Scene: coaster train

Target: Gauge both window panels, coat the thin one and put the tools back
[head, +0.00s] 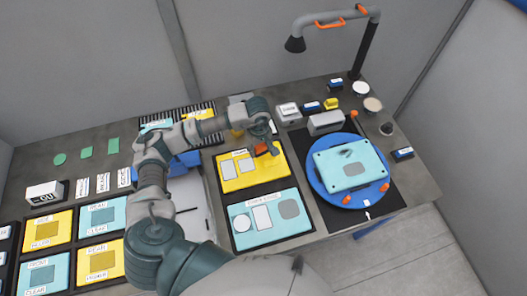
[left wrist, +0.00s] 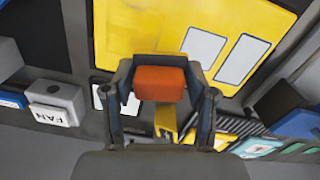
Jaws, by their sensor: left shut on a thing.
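My left gripper (head: 266,150) is shut on an orange block (left wrist: 160,82), over the upper right part of a yellow board (head: 248,184). The left gripper (left wrist: 162,90) also shows in the left wrist view, one finger on each side of the block. I cannot tell whether the block touches the board, or which tool it is. The yellow board has two pale rectangles. A teal panel (head: 338,176) with a dark mark and orange clips around it lies on a blue round plate (head: 317,181) at the right. My right gripper is not in view.
A teal board (head: 271,235) with pale shapes lies below the yellow one. Yellow and teal labelled cards (head: 50,226) fill the left. Grey and white boxes (head: 325,123) and small labelled blocks stand at the back right. A lamp arm (head: 341,32) hangs above.

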